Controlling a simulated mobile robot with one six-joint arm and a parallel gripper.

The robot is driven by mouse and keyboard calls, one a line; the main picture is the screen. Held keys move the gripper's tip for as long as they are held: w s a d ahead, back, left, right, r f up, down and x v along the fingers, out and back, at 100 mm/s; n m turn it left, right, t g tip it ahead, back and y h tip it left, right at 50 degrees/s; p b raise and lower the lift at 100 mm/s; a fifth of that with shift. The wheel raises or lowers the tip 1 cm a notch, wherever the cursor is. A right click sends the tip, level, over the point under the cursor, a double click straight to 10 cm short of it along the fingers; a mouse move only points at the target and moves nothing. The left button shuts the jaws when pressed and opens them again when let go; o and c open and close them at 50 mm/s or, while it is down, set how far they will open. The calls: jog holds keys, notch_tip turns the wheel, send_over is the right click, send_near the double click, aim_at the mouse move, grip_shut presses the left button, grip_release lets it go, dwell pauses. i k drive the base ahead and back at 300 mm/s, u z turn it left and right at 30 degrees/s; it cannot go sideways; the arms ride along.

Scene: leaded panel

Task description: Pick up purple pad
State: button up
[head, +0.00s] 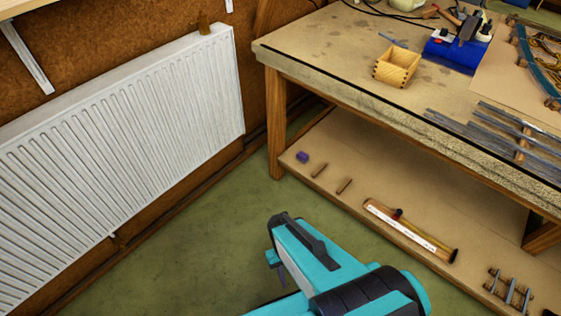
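The purple pad (302,157) is a small dark purple block. It lies on the bench's lower shelf (330,150), near the shelf's left front corner. Nothing covers it. My teal and black arm rises from the bottom of the head view, in front of the shelf and apart from the pad. A small part at my arm's left side (273,258) may belong to my gripper. No pair of fingertips shows clearly, so its opening cannot be made out.
Two short brown rods (319,170) lie right of the pad. A long tube with a white label (411,230) lies farther right. The bench leg (274,125) stands just left and the worktop (330,55) overhangs the shelf. A white radiator (130,120) lines the left wall. Green floor between is clear.

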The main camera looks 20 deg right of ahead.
aim_at(303, 157)
jog(key=u, duration=0.85)
jog(key=k, duration=1.35)
jog(key=z, duration=0.2)
jog(key=i, duration=1.4)
jog(key=u, duration=0.5)
jog(key=i, duration=0.5)
jog(key=u, duration=0.2)
